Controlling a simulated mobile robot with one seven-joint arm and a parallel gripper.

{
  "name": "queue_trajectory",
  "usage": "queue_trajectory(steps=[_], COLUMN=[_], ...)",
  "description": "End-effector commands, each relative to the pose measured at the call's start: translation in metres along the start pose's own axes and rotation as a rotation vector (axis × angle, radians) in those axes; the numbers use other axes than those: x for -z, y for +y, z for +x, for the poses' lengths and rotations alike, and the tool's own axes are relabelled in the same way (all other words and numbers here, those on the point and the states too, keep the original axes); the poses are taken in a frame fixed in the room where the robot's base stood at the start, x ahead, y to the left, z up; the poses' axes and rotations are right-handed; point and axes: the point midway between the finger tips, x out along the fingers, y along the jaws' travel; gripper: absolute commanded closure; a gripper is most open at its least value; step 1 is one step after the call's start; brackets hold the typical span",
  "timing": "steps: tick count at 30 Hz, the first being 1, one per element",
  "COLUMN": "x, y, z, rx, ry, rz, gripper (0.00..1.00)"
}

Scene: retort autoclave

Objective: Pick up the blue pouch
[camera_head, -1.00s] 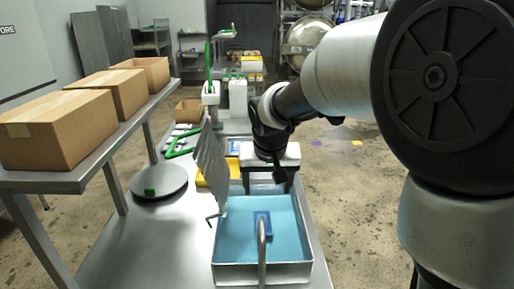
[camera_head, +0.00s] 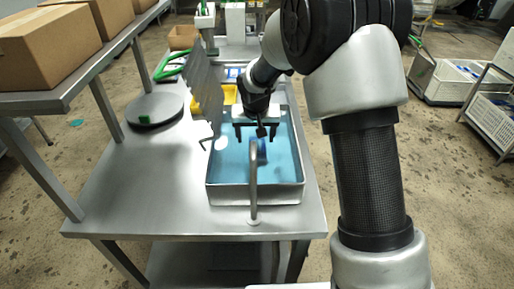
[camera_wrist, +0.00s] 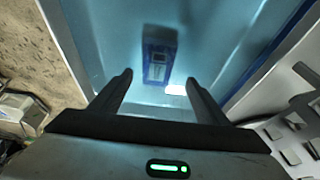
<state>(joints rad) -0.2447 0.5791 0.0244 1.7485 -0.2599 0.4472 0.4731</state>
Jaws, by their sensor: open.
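The blue pouch (camera_head: 261,153) lies in a metal basin (camera_head: 256,195) of blue water, between the middle and the far end. It also shows in the wrist view (camera_wrist: 159,52), upper middle, as a dark blue packet with a pale label. My gripper (camera_head: 257,134) is over the far part of the basin with its fingers pointing down. In the wrist view my gripper (camera_wrist: 159,79) is open and empty, its fingertips apart. The pouch appears just beyond and between them, not touched. The height between them is hard to tell.
A curved metal faucet (camera_head: 253,178) rises at the basin's near edge. A grey upright panel (camera_head: 205,85) stands left of the basin. A round scale (camera_head: 156,110) sits on the steel table. Cardboard boxes (camera_head: 45,45) stand on a shelf at left.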

Motion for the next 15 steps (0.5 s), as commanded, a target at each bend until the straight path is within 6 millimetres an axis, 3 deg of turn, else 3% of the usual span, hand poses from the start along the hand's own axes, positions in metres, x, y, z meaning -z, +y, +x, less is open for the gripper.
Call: queue_trajectory(steps=[15], x=[-0.004], y=[0.005], z=[0.054], rx=[0.000], ry=[0.001], rz=[0.000], gripper=[0.31])
